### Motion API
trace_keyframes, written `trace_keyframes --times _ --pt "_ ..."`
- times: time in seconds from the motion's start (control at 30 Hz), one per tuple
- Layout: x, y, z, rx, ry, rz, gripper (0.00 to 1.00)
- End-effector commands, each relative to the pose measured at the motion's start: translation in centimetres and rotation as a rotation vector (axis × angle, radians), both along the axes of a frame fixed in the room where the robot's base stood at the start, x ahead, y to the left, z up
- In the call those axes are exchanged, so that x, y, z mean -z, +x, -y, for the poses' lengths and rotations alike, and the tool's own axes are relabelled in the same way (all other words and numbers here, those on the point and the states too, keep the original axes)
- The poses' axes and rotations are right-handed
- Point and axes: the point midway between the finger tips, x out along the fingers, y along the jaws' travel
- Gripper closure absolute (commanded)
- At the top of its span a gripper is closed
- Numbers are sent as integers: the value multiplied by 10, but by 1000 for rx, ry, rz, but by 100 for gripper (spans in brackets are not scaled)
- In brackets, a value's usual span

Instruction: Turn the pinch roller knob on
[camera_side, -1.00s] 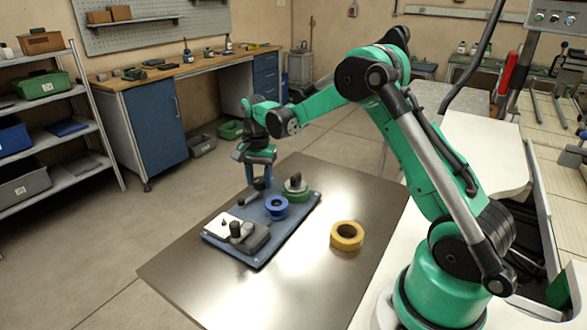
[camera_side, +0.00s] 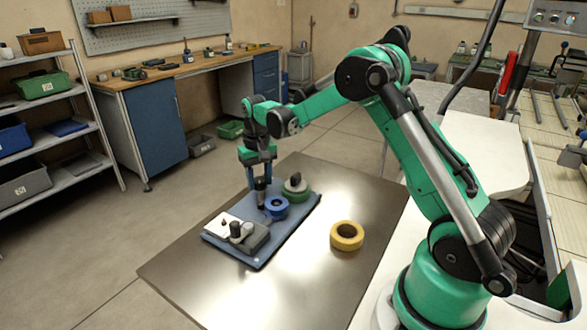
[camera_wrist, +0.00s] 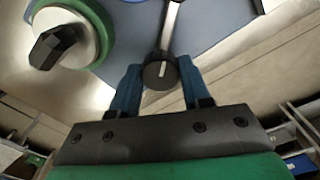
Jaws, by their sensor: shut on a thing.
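The pinch roller knob (camera_wrist: 160,71) is a round dark knob with a white line on its top. In the wrist view it sits at the end of a silver arm (camera_wrist: 171,25). My gripper (camera_wrist: 158,80) has its two blue fingers on either side of the knob, shut on it. In the side view my gripper (camera_side: 260,186) points down at the far left edge of the blue base plate (camera_side: 290,228). The knob's lower part is hard to make out there.
A green reel (camera_side: 298,196) with a black handle and a blue reel (camera_side: 277,209) stand on the plate close to my gripper. A grey block (camera_side: 254,240) and a white piece (camera_side: 222,226) are at its near end. A yellow reel (camera_side: 347,237) lies apart on the table.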

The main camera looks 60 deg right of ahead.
Motion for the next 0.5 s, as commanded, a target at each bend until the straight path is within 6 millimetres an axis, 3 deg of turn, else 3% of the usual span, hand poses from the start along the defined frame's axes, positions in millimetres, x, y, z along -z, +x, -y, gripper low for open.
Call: trace_keyframes --times 0.5 --pt "-1 0 0 -162 -1 2 100"
